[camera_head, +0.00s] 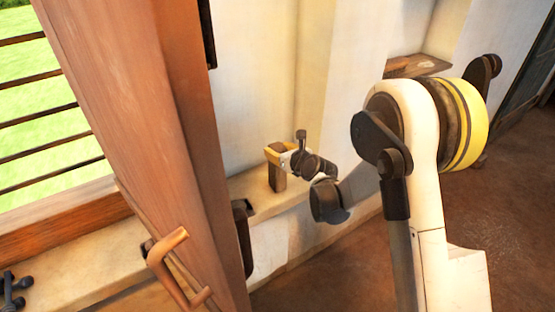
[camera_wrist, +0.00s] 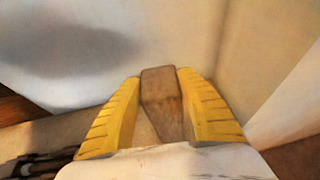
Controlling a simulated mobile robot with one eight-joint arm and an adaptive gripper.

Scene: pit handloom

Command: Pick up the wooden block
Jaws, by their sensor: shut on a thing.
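The wooden block (camera_wrist: 162,98) is brown and shows between the two yellow ribbed fingers of my gripper (camera_wrist: 160,100) in the wrist view. A finger lies against each side of it. In the head view the block (camera_head: 277,178) stands upright at the ledge by the wall, with my gripper (camera_head: 274,155) around its upper part. My gripper is shut on the block. I cannot tell whether the block's bottom touches the ledge.
The pale ledge (camera_head: 232,188) runs along the white wall. A thick wooden post (camera_head: 135,120) with a wooden handle (camera_head: 170,262) stands at the left, before a barred window (camera_head: 40,100). A brown shelf (camera_head: 418,66) is at the back right. Open brown floor (camera_head: 510,210) lies at the right.

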